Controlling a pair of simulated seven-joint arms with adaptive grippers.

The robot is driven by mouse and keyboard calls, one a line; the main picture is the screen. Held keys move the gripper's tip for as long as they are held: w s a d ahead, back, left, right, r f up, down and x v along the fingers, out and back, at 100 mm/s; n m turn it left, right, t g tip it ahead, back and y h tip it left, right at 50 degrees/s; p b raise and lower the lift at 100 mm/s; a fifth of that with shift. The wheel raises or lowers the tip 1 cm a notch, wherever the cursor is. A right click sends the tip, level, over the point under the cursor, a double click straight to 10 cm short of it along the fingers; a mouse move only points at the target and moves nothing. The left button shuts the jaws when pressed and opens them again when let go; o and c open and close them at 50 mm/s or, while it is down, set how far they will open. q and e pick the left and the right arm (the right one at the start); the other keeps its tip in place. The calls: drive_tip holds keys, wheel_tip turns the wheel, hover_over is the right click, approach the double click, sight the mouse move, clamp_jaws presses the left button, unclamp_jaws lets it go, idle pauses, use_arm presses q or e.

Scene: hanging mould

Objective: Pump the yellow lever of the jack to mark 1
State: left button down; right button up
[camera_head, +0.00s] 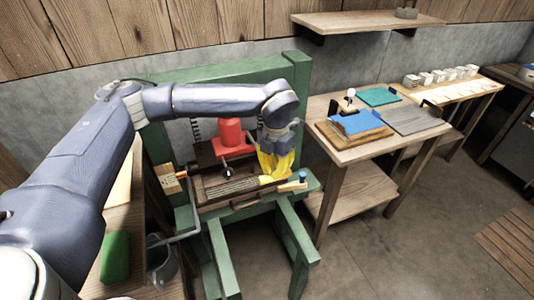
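A red jack (232,137) stands in a green press frame (225,75), above a dark, wood-edged mould or tray (225,186). My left arm reaches across the frame from the left. My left gripper (273,160) points down just right of the jack. Bright yellow shapes show at the gripper's lower end, over the right part of the mould. I cannot tell how much of this yellow is finger and how much is lever, or whether the fingers are closed. The jack's marks are too small to read. My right gripper is out of view.
A small blue knob (303,176) stands at the press's right edge. A wooden table (345,155) to the right bears a blue cloth or pad (357,123) and a grey board (410,119). A green block (115,257) lies at lower left, near a bucket (160,262). The floor at lower right is mostly clear.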

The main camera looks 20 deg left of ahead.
use_arm(q)
drive_tip(key=shift+f, duration=4.85)
wheel_tip(320, 180, up, 15)
drive_tip(key=shift+f, duration=7.8)
wheel_tip(320, 180, up, 16)
drive_tip(key=shift+f, duration=0.2)
drive_tip(key=shift+f, duration=7.85)
wheel_tip(320, 180, up, 16)
drive_tip(key=shift+f, duration=0.1)
